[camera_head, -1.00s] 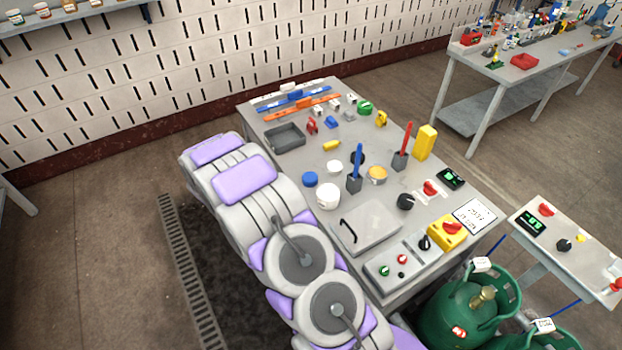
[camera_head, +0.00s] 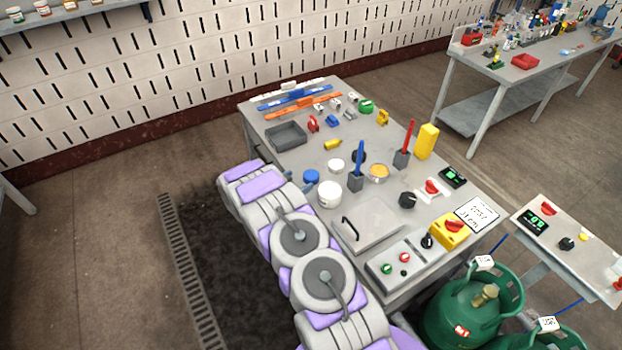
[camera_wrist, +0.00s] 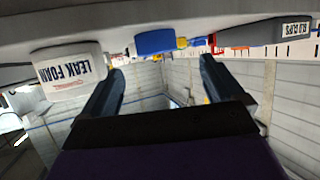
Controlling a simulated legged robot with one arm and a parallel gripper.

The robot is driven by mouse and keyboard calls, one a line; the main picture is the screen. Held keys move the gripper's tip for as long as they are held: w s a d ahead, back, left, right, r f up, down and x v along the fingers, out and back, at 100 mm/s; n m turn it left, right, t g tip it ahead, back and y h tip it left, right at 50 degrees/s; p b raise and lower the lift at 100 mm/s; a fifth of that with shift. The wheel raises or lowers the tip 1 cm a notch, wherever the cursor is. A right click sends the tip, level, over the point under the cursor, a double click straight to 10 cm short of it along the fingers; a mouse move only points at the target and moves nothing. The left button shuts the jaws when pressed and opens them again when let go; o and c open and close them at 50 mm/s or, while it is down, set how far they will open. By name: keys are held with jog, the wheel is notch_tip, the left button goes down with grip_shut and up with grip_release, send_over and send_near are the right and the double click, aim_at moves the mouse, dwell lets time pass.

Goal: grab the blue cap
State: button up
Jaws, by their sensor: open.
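The blue cap (camera_head: 311,177) sits on the grey table (camera_head: 388,165) near its left edge, just behind a white tub (camera_head: 329,194). In the wrist view, which looks upside down, the blue cap (camera_wrist: 155,41) is beyond the fingertips, between their lines. My gripper (camera_wrist: 160,72) is open and empty, with two dark fingers spread apart and not touching the cap.
The white tub, labelled LEAK FOAM (camera_wrist: 70,72), stands close beside the cap. A white lid (camera_head: 336,166) and a grey holder with a blue stick (camera_head: 356,181) are nearby. A grey tray (camera_head: 286,135) lies farther back. Floor left of the table is clear.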

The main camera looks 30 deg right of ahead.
aim_at(309, 176)
jog(key=x, duration=0.3)
jog(key=shift+f, duration=0.15)
jog(key=shift+s+b+x, duration=0.2)
jog(key=shift+b+x, duration=0.8)
jog(key=shift+x, duration=1.85)
jog(key=shift+d+r, duration=0.15)
jog(key=shift+r, duration=0.05)
jog(key=c, duration=1)
